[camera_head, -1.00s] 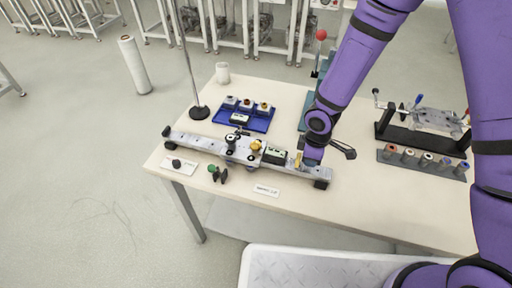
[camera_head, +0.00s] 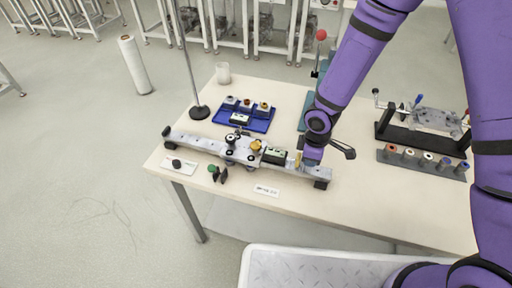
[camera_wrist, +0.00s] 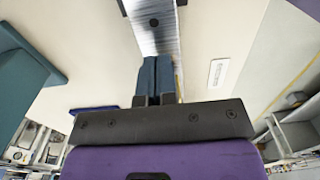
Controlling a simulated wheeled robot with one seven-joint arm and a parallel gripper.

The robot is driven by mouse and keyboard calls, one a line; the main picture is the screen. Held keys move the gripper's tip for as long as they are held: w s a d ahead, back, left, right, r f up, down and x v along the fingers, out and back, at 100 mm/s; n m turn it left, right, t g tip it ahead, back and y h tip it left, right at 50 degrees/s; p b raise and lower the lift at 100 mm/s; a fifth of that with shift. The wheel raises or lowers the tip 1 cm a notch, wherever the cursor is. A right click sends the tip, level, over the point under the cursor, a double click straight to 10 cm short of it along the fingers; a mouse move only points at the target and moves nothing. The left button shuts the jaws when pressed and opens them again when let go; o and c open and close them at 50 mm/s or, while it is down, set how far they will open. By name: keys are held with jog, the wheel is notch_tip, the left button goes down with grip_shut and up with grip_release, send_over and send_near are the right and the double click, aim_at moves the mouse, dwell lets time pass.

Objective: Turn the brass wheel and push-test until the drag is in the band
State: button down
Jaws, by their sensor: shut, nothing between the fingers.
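The grey linear rail (camera_head: 205,144) lies across the front of the table, with a carriage (camera_head: 232,153) near its middle. The brass wheel (camera_head: 256,145) sits at the carriage's right side. A small green-faced readout (camera_head: 275,155) is just right of the wheel. My gripper (camera_head: 300,164) is low over the rail's right part, right of the readout; the head view mostly hides its fingers behind my arm. In the wrist view my gripper's dark blue fingers (camera_wrist: 156,75) are together with nothing between them, and the rail (camera_wrist: 157,30) runs ahead of them. I cannot tell whether they touch it.
A blue tray (camera_head: 262,124) with several small parts lies behind the rail. A stand with a pole (camera_head: 199,112) is at the back left. A rack of several coloured pieces (camera_head: 423,162) and a black fixture (camera_head: 405,137) are at right.

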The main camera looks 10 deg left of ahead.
aim_at(269, 151)
jog(key=shift+w+a, duration=0.4)
jog(key=shift+a, duration=1.7)
jog(key=shift+w+a, duration=0.45)
jog(key=shift+a, duration=1.7)
jog(key=shift+w+a, duration=0.4)
jog(key=shift+a, duration=1.7)
jog(key=shift+s+d+r, duration=0.15)
jog(key=shift+d+r, duration=0.35)
jog(key=shift+d, duration=0.25)
jog(key=shift+s+d+r, duration=0.15)
jog(key=shift+d+r, duration=0.35)
jog(key=shift+d, duration=0.25)
jog(key=shift+r, duration=0.1)
jog(key=shift+r, duration=3.4)
